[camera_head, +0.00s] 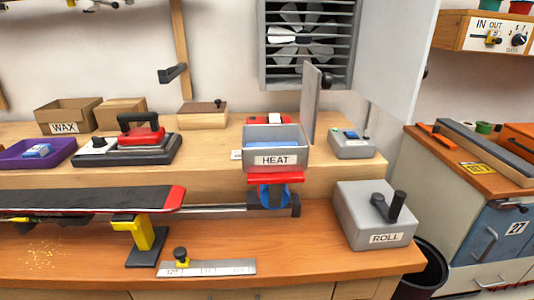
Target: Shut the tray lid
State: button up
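A grey tray (292,160) labelled HEAT stands at the middle right, on a red support over the bench. A grey panel (311,105), which looks like its lid, stands almost upright at the tray's right side, so the tray is open. Something blue (272,146) lies inside the tray. My gripper is not in view.
A grey box labelled ROLL (375,220) with a dark handle stands right of the tray. A ski (90,200) lies to the left. A cabinet door (390,50) hangs above right.

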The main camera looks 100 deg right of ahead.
aim_at(313, 79)
jog(key=k, duration=0.15)
jog(key=k+j+z, duration=0.1)
jog(key=z, duration=0.4)
jog(key=k+z, duration=0.2)
jog(key=z, duration=0.3)
